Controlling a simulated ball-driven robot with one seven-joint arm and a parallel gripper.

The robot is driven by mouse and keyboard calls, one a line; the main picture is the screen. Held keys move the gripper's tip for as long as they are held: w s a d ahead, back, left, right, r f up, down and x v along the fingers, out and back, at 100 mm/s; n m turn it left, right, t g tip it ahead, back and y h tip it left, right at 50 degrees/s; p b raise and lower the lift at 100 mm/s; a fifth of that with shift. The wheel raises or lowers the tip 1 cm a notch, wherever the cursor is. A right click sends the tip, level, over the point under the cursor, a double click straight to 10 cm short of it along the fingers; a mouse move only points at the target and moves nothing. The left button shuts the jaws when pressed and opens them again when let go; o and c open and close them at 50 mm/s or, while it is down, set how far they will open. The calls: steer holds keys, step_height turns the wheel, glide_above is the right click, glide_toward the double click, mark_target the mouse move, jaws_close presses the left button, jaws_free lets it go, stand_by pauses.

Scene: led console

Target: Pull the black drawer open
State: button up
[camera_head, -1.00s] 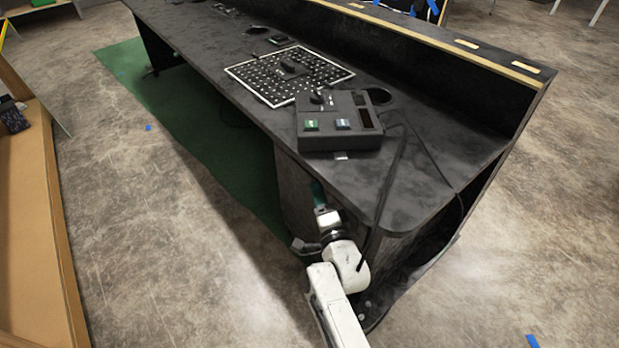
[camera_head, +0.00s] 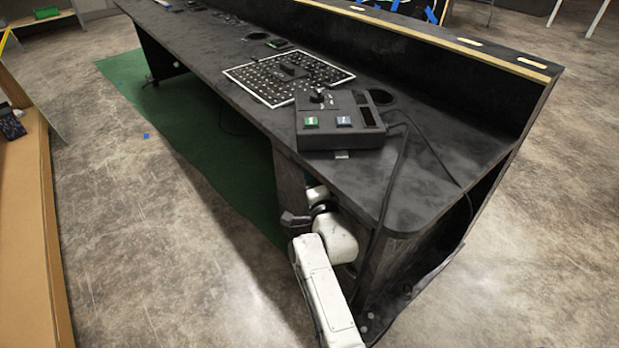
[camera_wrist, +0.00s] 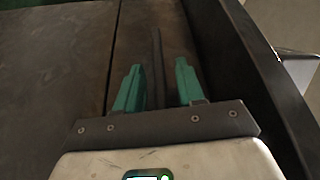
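In the wrist view, my gripper (camera_wrist: 159,66) has its two green fingers apart, pointing at a dark front. A thin dark bar (camera_wrist: 156,45), seemingly the black drawer's handle, runs between the fingers. I see space on both sides of it and no clear contact. The dark front (camera_wrist: 178,25) behind it looks like the drawer's face, with a seam to its left; I see no opening gap. In the head view, my arm reaches under the desk top to the dark cabinet (camera_head: 289,185). The fingers and handle are hidden there.
The black desk top (camera_head: 440,150) overhangs my wrist. A button box (camera_head: 340,141) sits near its edge, and cables hang at the right corner. A dark edge (camera_wrist: 262,75) runs along the right of the wrist view. The floor (camera_head: 180,265) at left is clear.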

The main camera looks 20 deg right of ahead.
steer(key=shift+c, duration=0.4)
jaws_close()
stand_by(0.4)
